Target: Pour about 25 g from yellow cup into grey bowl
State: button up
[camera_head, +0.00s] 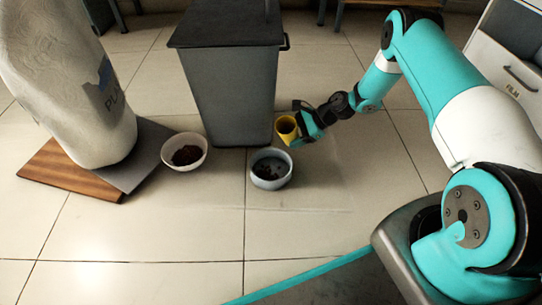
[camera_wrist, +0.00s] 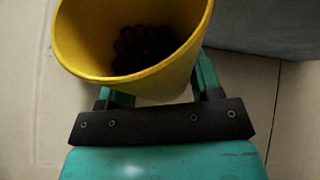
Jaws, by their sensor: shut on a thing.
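The yellow cup (camera_head: 287,128) is in my gripper (camera_head: 300,130), above and just right of the grey bowl. In the wrist view the yellow cup (camera_wrist: 185,70) fills the upper middle, with dark round pieces (camera_wrist: 145,48) at its bottom. My gripper (camera_wrist: 160,95) is shut on the cup's near side. The cup appears tilted in the head view. The grey bowl (camera_head: 271,180) stands on the floor and holds some dark pieces (camera_head: 268,171). It cannot be made out in the wrist view.
A white bowl (camera_head: 166,158) with dark contents is left of the grey bowl. A dark grey bin (camera_head: 230,90) stands close behind both. A large whitish sack (camera_head: 70,80) rests on boards (camera_head: 60,172) at left. A drawer cabinet (camera_head: 505,75) is at right. The front tiles are clear.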

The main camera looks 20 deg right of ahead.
aim_at(286, 130)
jog(key=shift+s+a+f+h+p, duration=0.15)
jog(key=shift+a+h+p, duration=0.15)
jog(key=shift+h+p, duration=0.2)
jog(key=p, duration=0.1)
jog(key=r+h+p, duration=0.1)
jog(key=p, duration=0.1)
jog(key=shift+s+a+r+n+t+h, duration=0.2)
jog(key=shift+a+n+t+h, duration=0.1)
jog(key=shift+a+n+t, duration=0.1)
jog(key=shift+f, duration=0.3)
jog(key=shift+f+n+t+h, duration=0.15)
jog(key=shift+n+t+h, duration=0.15)
jog(key=shift+h, duration=0.5)
jog(key=shift+d+f+n+t+h, duration=0.15)
jog(key=shift+n+t+h, duration=0.15)
jog(key=shift+h, duration=0.35)
jog(key=shift+a+f+n+t+h, duration=0.1)
jog(key=shift+f+n+t+h, duration=0.1)
jog(key=shift+t+h, duration=0.35)
jog(key=shift+r+n+t+h+p, duration=0.3)
jog(key=shift+r+t+h+p, duration=0.05)
jog(key=shift+r+h+p, duration=0.75)
jog(key=shift+s+a+r+n+t+h+p, duration=0.1)
jog(key=shift+a+r+n+t+h+p, duration=0.15)
jog(key=shift+r+h+p, duration=0.2)
jog(key=shift+s+a+r+n+t+h+p, duration=0.1)
jog(key=shift+r+n+t+h+p, duration=0.1)
jog(key=shift+r+t+h, duration=0.25)
